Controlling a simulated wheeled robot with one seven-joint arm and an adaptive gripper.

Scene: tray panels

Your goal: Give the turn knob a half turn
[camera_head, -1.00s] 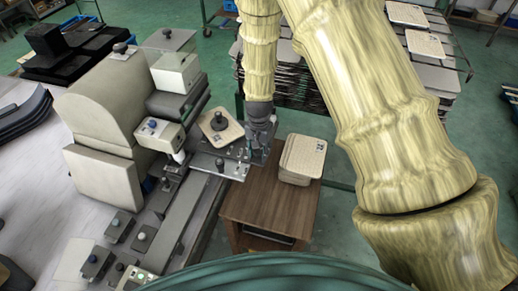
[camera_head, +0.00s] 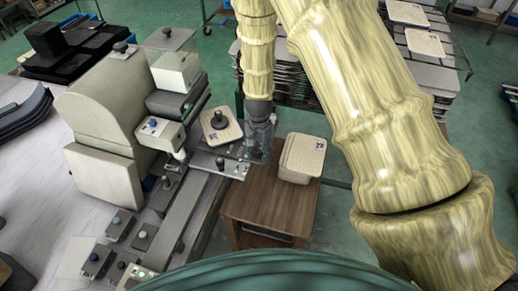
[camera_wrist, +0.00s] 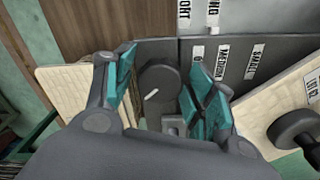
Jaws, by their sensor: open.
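The turn knob (camera_wrist: 157,90) is a dark round dial with a white pointer line, on a dark grey panel (camera_wrist: 143,50) in the wrist view. The pointer slants up to the right. My gripper (camera_wrist: 160,96) is open, with its teal-padded fingers on either side of the knob. I cannot tell whether either pad touches it. In the head view my gripper (camera_head: 254,152) is at the right end of the machine's control plate (camera_head: 205,163). The knob between the fingers is hidden there.
A pale tray (camera_head: 233,133) with a black round handle (camera_head: 218,120) lies close behind my gripper. A stack of pale trays (camera_head: 302,158) stands on a wooden cabinet (camera_head: 270,203) to the right.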

